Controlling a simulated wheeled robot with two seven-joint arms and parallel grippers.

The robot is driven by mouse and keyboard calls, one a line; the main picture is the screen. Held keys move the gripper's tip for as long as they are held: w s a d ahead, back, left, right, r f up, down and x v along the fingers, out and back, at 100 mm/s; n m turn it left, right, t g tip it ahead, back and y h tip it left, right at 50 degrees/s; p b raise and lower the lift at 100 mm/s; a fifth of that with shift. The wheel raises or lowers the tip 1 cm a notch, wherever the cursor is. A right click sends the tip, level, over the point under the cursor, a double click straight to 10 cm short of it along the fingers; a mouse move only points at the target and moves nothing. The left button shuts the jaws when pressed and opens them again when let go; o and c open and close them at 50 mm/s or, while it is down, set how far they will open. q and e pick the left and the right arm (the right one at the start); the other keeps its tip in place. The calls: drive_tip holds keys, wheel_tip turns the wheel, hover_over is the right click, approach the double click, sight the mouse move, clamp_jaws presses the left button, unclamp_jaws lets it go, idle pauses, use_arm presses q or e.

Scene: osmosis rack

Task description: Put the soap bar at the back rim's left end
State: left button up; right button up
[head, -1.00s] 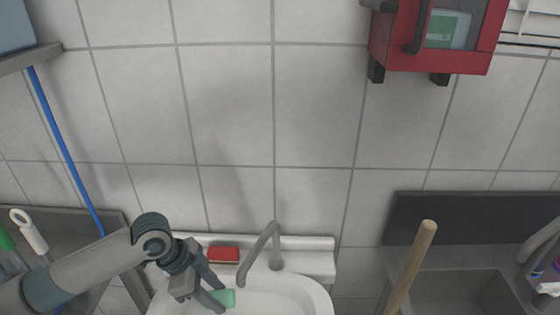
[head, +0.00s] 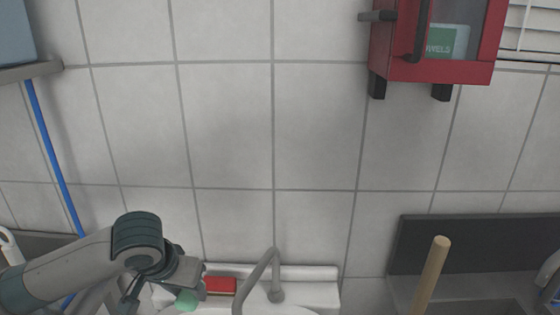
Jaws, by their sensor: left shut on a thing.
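The pale green soap bar (head: 187,300) is at the tip of my left gripper (head: 190,290), which is shut on it. The gripper and soap are at the left end of the white sink's back rim (head: 318,273), left of a red block (head: 221,286) lying on that rim. The soap is partly hidden by the fingers, and I cannot tell whether it touches the rim. My right gripper is not in view.
A grey tap (head: 268,270) stands on the rim, right of the red block. A wooden handle (head: 431,275) rises at the right. A blue pole (head: 55,160) leans at the left.

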use_arm(q)
drive_tip(key=shift+w+a+r+n+y, duration=0.2)
drive_tip(key=shift+r+n+y, duration=0.3)
drive_tip(key=shift+n, duration=0.4)
drive_tip(key=shift+a, duration=0.1)
drive_tip(key=shift+s, duration=0.1)
